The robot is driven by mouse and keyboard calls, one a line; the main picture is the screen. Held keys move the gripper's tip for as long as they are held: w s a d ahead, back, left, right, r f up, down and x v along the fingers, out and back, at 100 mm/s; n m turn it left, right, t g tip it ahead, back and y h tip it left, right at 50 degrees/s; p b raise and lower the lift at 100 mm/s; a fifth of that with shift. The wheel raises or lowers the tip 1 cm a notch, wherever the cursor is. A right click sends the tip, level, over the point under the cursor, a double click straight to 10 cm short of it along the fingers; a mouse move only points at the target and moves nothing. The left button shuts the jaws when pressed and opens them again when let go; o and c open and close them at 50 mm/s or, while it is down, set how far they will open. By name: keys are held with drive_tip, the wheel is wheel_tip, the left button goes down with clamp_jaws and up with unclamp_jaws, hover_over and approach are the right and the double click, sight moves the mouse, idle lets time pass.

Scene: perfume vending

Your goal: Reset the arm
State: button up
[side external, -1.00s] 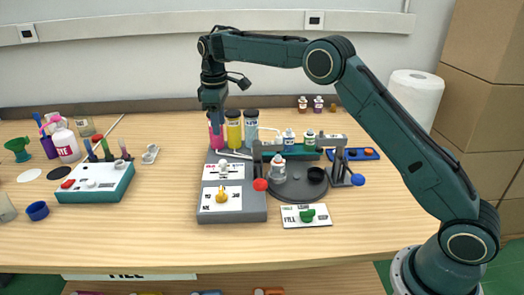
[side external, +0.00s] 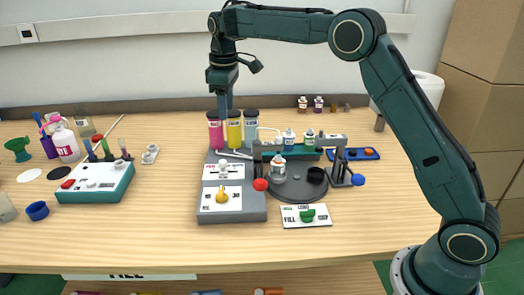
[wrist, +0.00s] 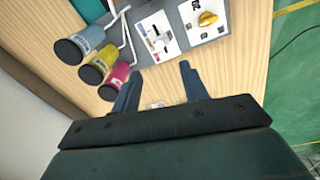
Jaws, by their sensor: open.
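My gripper (side external: 224,108) is raised at the back of the table, pointing down, with its fingertips around the height of the pink, yellow and grey-blue bottles. In the wrist view my gripper (wrist: 160,85) has its two fingers apart with nothing between them. The pink bottle (side external: 215,131), yellow bottle (side external: 234,131) and grey-blue bottle (side external: 251,128) stand in a row on the grey dispenser (side external: 240,214). The wrist view also shows the pink bottle (wrist: 120,76) near the left finger. My arm arches high from the right.
A turntable (side external: 297,190) holds a small clear bottle (side external: 277,169) beside a red-knobbed lever (side external: 260,184). A FILL card (side external: 318,222) lies in front. A teal and white control box (side external: 96,183) sits left. A paper roll (side external: 426,88) and boxes (side external: 481,60) stand right.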

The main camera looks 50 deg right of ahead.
drive_tip(key=s+r+m+t, duration=0.1)
drive_tip(key=s+r, duration=0.2)
drive_tip(key=s, duration=0.4)
drive_tip(key=s+d+r+m+t, duration=0.1)
drive_tip(key=s+r, duration=0.3)
drive_tip(key=s, duration=0.2)
drive_tip(key=s+r+m, duration=0.1)
drive_tip(key=s+r, duration=0.2)
drive_tip(key=s, duration=0.4)
drive_tip(key=s+f+m+t, duration=0.1)
drive_tip(key=s+f, duration=0.2)
drive_tip(key=s, duration=0.7)
drive_tip(key=s+f+m+t, duration=0.1)
drive_tip(key=s+f, duration=0.3)
drive_tip(key=s, duration=0.6)
drive_tip(key=shift+a+f+m+t, duration=0.25)
drive_tip(key=shift+a+m+t, duration=0.2)
drive_tip(key=shift+m, duration=0.25)
